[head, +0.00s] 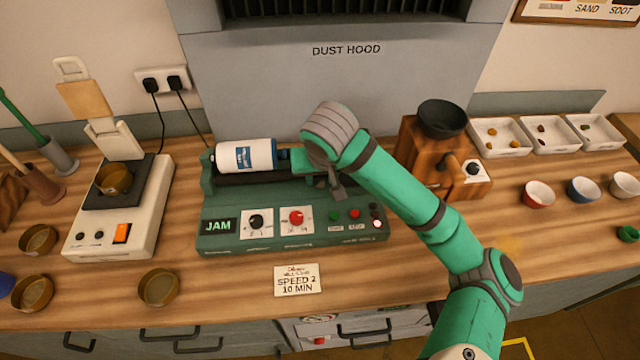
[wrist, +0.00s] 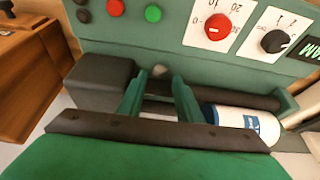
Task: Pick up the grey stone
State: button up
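A small grey stone (wrist: 159,71) shows in the wrist view, in the dark roller channel of the green mill (wrist: 175,45), close to the dark end block. My gripper (wrist: 158,78) is open, with one finger on each side of the stone in that picture. Gaps show between the stone and both fingers; how far below the tips it lies, I cannot tell. In the head view my gripper (head: 338,190) is over the right end of the mill (head: 290,228), and my arm hides the stone there.
A white jar (head: 246,156) lies on the rollers, left of my gripper in the head view. The mill's display (head: 219,226) reads JAM. A wooden grinder (head: 420,150) stands close on the right, and the dust hood (head: 345,95) rises behind.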

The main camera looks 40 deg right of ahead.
aim_at(319, 183)
jog(key=shift+x, duration=2)
jog(key=shift+s, duration=0.1)
jog(key=shift+c, duration=0.6)
grip_shut()
jog(key=shift+r, duration=0.15)
